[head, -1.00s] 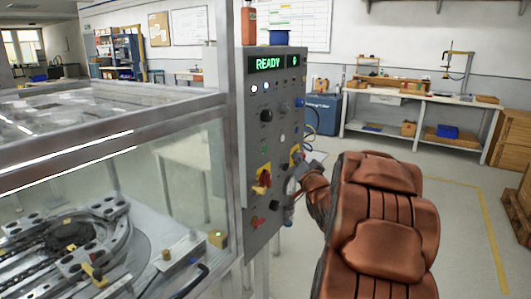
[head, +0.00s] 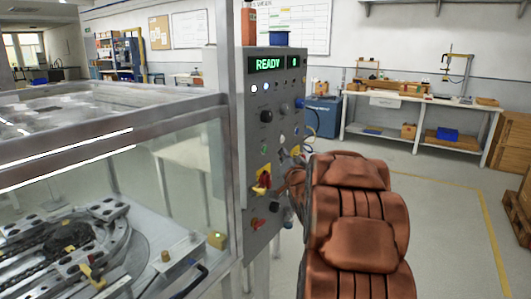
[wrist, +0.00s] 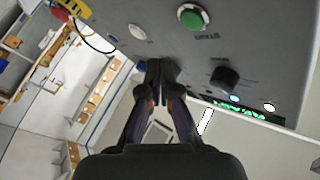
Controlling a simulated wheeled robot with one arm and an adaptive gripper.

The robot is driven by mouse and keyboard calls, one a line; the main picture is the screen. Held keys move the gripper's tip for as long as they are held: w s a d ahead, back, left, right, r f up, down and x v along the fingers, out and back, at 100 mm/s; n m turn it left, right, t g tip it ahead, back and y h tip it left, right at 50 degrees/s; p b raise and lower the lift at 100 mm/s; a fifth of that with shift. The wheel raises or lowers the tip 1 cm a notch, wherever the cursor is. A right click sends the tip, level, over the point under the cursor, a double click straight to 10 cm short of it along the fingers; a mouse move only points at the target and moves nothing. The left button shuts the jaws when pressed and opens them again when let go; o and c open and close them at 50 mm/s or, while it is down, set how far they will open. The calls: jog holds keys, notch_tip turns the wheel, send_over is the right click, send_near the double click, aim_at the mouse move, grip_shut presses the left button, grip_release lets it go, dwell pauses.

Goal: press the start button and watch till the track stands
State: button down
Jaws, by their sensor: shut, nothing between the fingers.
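The grey control panel (head: 250,215) has a lit green READY display (head: 268,64). The green start button (head: 265,148) is on its face below a black knob. In the wrist view the green start button (wrist: 192,17) shows clear, with a START label beside it. My gripper (wrist: 160,68) is shut and empty, its fingertips pointing at the panel between the white button (wrist: 137,31) and the black knob (wrist: 224,77), apart from the green button. In the head view my copper-coloured arm hides most of the gripper. The ring track (head: 65,245) lies behind the enclosure's glass.
A red-and-yellow switch (head: 262,182) sits lower on the panel. The metal-framed enclosure (head: 225,150) stands left of it. A workbench (head: 420,103) and blue bin (head: 322,115) are at the back. The floor to the right is open, with wooden crates (head: 515,140) at its edge.

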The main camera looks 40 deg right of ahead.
aim_at(264, 149)
jog(key=shift+w+a+b, duration=0.25)
jog(key=shift+w+a, duration=0.05)
jog(key=shift+w, duration=0.55)
jog(key=shift+w+a+b, duration=0.2)
jog(key=shift+w+a, duration=0.05)
jog(key=shift+w, duration=0.55)
jog(key=shift+w, duration=0.1)
jog(key=shift+w+a, duration=0.1)
jog(key=shift+w, duration=0.25)
